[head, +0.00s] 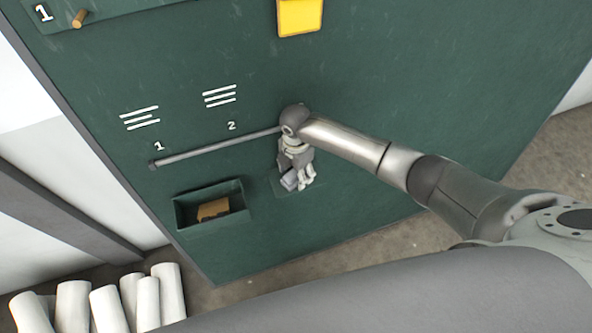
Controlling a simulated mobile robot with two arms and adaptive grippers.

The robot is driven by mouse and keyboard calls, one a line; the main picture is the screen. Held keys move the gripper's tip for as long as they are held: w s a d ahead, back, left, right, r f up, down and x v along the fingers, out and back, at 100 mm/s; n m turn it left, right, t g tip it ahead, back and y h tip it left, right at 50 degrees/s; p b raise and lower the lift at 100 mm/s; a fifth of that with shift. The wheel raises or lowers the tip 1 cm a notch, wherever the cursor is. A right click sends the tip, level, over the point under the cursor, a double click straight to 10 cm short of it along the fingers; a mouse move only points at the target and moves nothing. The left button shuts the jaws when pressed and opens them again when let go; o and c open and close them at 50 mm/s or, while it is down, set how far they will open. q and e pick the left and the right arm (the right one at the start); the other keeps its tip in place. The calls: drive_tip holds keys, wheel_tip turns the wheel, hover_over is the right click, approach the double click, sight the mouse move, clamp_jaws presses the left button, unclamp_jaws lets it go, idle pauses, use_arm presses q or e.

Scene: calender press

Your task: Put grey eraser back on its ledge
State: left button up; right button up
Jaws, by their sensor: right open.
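A small grey block, which looks like the grey eraser (289,181), is at a small green ledge (281,190) on the green board. My right gripper (299,184) points down at this ledge, with its fingers right at the block. The jaws are open. The fingers cover part of the block and the ledge, so I cannot tell whether the block rests fully on the ledge or touches a finger. My left gripper is not in view.
A grey bar (215,148) runs along the board, left of my right wrist. Below it is an open green box (180,214) with a brown item (213,210). A yellow panel (300,16) is above. White rolls (108,308) stand at the lower left. The board's right side is clear.

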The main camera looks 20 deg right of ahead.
drive_tip(key=shift+r, duration=0.1)
wheel_tip(320, 180, up, 12)
drive_tip(key=b, duration=0.1)
drive_tip(key=shift+b, duration=0.35)
idle(0.4)
